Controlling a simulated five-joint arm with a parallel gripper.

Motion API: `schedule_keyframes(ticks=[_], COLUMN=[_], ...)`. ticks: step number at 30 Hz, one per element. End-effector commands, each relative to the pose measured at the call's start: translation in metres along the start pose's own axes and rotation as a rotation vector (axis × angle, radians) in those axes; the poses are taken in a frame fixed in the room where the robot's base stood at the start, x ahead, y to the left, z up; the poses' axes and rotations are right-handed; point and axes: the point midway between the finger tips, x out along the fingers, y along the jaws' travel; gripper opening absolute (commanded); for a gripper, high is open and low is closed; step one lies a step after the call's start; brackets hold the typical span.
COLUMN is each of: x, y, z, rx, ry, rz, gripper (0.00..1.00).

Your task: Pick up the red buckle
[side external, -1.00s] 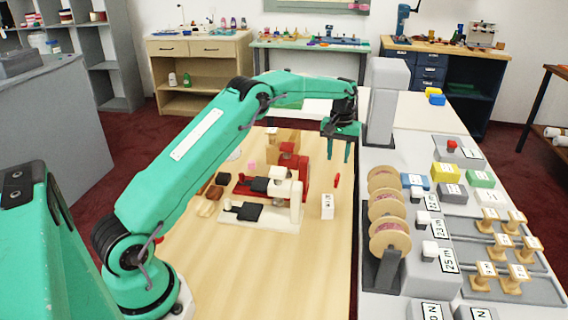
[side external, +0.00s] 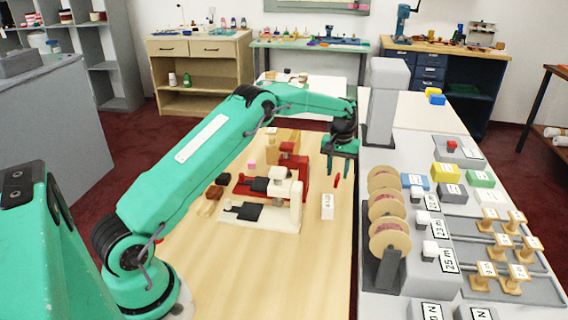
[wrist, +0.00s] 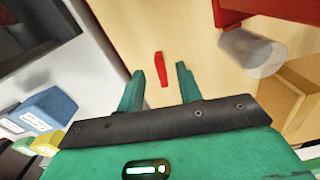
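The red buckle (side external: 337,181) is a small narrow red piece on the pale wooden table, near its right edge. In the wrist view the red buckle (wrist: 161,70) appears between the two fingertips, with space on both sides. My gripper (side external: 341,172) points down above the buckle with its fingers apart and nothing held. The same open gripper (wrist: 159,68) shows at the bottom of the wrist view. The exact height of the fingertips over the buckle is hard to tell.
A white labelled block (side external: 327,206) stands in front of the buckle. A red device (side external: 291,165) and a cream device (side external: 265,215) stand to the left. The grey counter (side external: 408,160) with ribbon spools (side external: 389,238) borders the table on the right.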

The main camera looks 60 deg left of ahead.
Motion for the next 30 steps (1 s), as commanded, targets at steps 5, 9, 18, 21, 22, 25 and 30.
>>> schedule_keyframes(ticks=[5,9,18,21,22,25,30], x=[0.018,0.022,0.022,0.022,0.022,0.022,0.022], y=[0.000,0.000,0.000,0.000,0.000,0.000,0.000], z=[0.000,0.000,0.000,0.000,0.000,0.000,0.000], rx=[0.000,0.000,0.000,0.000,0.000,0.000,0.000], ry=[-0.001,0.000,0.000,0.000,0.000,0.000,0.000], rz=[-0.001,0.000,0.000,0.000,0.000,0.000,0.000], gripper=[0.35,0.35,0.35,0.35,0.35,0.20,0.00])
